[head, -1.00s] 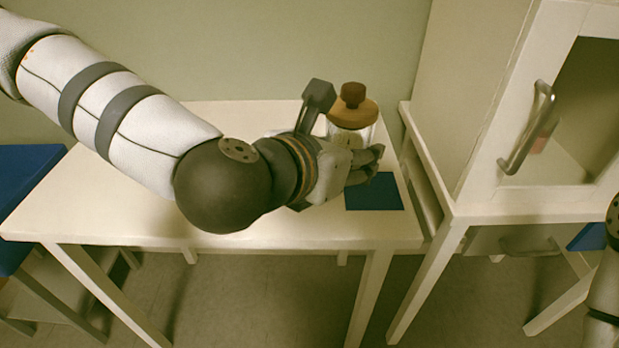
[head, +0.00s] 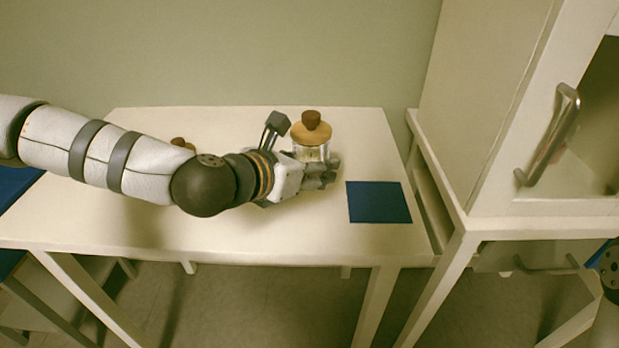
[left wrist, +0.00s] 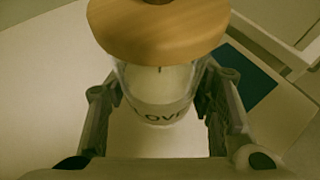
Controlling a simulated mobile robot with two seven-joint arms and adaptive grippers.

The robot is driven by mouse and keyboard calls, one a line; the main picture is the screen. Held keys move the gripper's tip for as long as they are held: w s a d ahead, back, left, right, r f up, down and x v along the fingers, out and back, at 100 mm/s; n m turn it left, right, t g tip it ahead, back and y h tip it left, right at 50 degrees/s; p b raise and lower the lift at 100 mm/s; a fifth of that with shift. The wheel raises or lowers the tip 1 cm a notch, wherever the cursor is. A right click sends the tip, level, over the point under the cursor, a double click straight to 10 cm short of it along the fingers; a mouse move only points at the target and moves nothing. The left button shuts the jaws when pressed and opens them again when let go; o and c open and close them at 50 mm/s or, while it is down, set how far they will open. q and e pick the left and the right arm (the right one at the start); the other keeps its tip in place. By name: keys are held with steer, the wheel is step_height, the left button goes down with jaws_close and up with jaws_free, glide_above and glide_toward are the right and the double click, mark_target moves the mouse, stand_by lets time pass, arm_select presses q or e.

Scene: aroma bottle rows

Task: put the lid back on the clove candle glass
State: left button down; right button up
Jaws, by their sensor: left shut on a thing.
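The clove candle glass (head: 311,153) is a clear jar above the white table, with pale wax inside. Its label, partly readable as "LOVE", shows in the left wrist view (left wrist: 160,112). A round wooden lid (head: 311,133) with a dark brown knob sits on top of the glass. It also shows large in the left wrist view (left wrist: 158,32). My left gripper (head: 325,172) is shut on the glass, with a finger on either side below the lid. Whether the glass's base touches the table is hidden.
A blue square mat (head: 379,202) lies on the white table (head: 245,228) right of the glass. A brown knob-like thing (head: 182,143) shows partly behind my left arm. A white cabinet (head: 475,130) with a metal handle stands at the right.

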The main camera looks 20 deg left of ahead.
arm_select(q)
steer(key=shift+w+a+f+b, duration=0.15)
steer(key=shift+f+b, duration=0.15)
steer(key=shift+f, duration=1.45)
arm_select(e)
steer(key=shift+s+f, duration=0.5)
arm_select(q)
steer(key=shift+f, duration=0.2)
steer(key=c, duration=0.7)
jaws_free()
steer(key=shift+c, duration=0.2)
arm_select(e)
steer(key=shift+f, duration=0.1)
